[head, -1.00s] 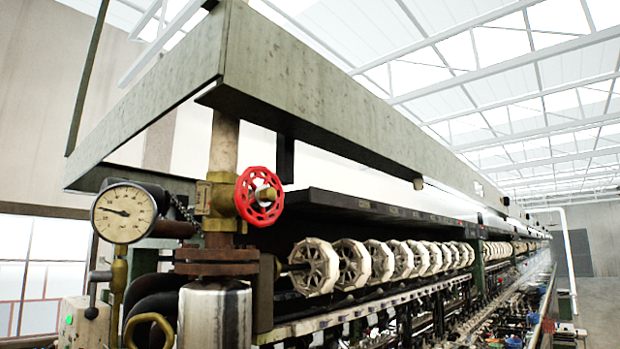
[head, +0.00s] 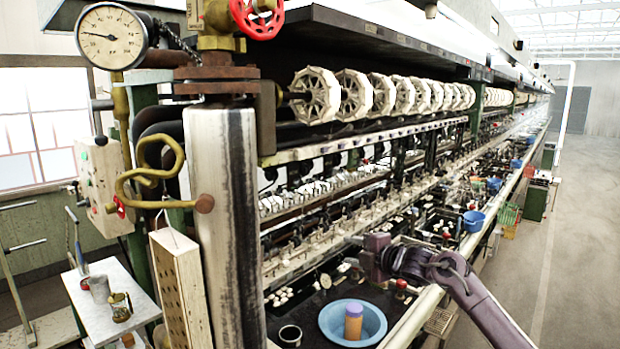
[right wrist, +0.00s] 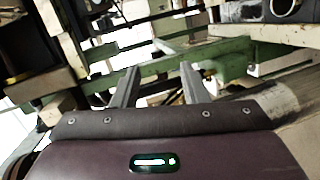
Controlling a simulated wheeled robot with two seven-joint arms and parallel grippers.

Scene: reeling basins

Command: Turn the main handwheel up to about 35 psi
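The red main handwheel (head: 258,18) sits on a brass valve (head: 217,18) at the top of the head view, its upper part cut off by the frame. The round white pressure gauge (head: 110,37) is to its left; its needle points left and slightly up, and the numbers are too small to read surely. My right gripper (head: 368,257) is low and right of the handwheel, well apart from it, over the machine's bench. In the right wrist view its two fingers (right wrist: 157,78) are spread with nothing between them. My left gripper is not in view.
A vertical steel cylinder (head: 222,215) stands below the valve, with brass pipes (head: 150,178) and a control box (head: 103,185) to its left. A row of white reels (head: 316,95) runs to the right. A blue basin (head: 338,338) lies below my right gripper.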

